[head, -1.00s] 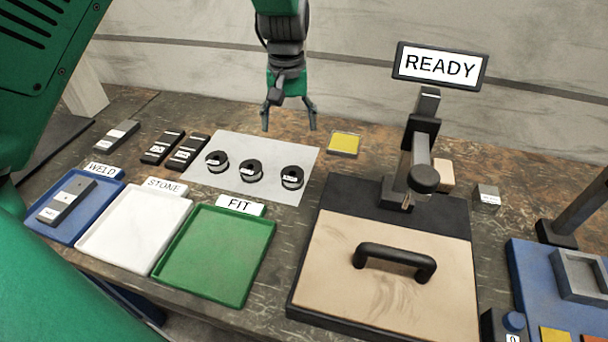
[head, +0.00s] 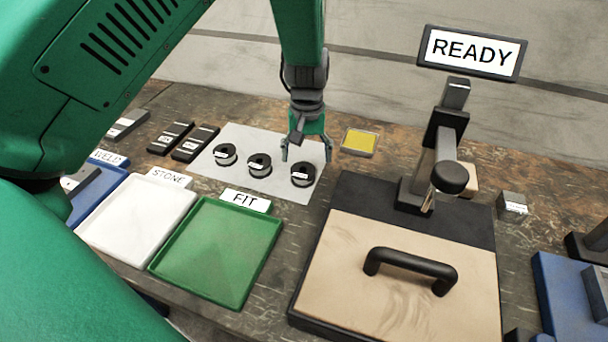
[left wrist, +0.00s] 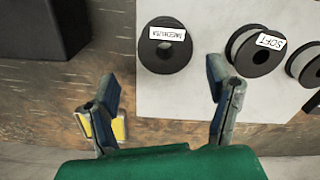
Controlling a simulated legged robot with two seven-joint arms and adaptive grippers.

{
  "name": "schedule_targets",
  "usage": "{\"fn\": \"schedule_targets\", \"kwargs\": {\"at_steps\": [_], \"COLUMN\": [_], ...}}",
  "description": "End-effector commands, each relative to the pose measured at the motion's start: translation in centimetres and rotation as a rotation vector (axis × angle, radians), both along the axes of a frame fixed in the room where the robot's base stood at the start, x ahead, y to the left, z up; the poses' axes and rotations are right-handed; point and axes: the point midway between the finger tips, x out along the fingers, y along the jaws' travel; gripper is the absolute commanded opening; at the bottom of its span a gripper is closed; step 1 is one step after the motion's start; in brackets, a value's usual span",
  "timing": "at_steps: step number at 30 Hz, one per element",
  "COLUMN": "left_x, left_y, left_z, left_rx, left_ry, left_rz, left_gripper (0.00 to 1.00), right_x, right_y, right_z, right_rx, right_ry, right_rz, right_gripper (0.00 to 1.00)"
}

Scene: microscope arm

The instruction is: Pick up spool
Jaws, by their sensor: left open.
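Three black spools with white labels stand in a row on a pale grey sheet (head: 235,137): a left spool (head: 225,155), a middle spool (head: 260,165) and a right spool (head: 302,175). My left gripper (head: 306,152) is open and empty, with its fingers pointing down just behind the right spool. In the left wrist view the same spool (left wrist: 165,58) lies ahead of and between the open fingers (left wrist: 162,85), apart from them. Its label is too small to read surely. The spool labelled SOFT (left wrist: 258,62) is beside it. My right gripper is out of view.
A yellow pad (head: 359,141) lies right of the sheet. A green FIT tray (head: 215,285), white STONE tray (head: 135,225) and blue WELD tray (head: 98,200) stand in front. The microscope stand (head: 440,150) and a handled board (head: 350,290) are at the right.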

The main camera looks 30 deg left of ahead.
Motion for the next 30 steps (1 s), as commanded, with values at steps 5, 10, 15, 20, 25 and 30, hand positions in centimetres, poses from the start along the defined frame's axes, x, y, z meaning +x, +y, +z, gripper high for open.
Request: {"fn": "schedule_targets", "kwargs": {"at_steps": [5,10,15,20,25,30], "left_x": [-0.6,-1.0,-0.9,-0.9,-0.9,-0.9], "left_y": [0.2,0.3,0.3,0.3,0.3,0.3], "left_z": [-1.6,-4.3,-5.2,-5.1,-5.1,-5.1], "left_rx": [-0.001,-0.001,-0.002,-0.002,-0.001,-0.001], "left_ry": [0.004,0.003,-0.001,-0.001,-0.001,-0.001], "left_rz": [0.001,0.000,0.002,0.001,0.001,0.001], "left_gripper": [0.73,0.73,0.73,0.63,0.15,0.15], "right_x": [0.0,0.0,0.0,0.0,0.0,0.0], "right_y": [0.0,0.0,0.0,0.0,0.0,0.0], "right_z": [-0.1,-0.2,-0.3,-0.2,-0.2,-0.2], "right_rx": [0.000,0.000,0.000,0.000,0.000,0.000], "right_ry": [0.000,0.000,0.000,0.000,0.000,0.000], "right_rz": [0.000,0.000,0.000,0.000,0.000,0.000], "right_gripper": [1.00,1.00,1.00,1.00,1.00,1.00]}}
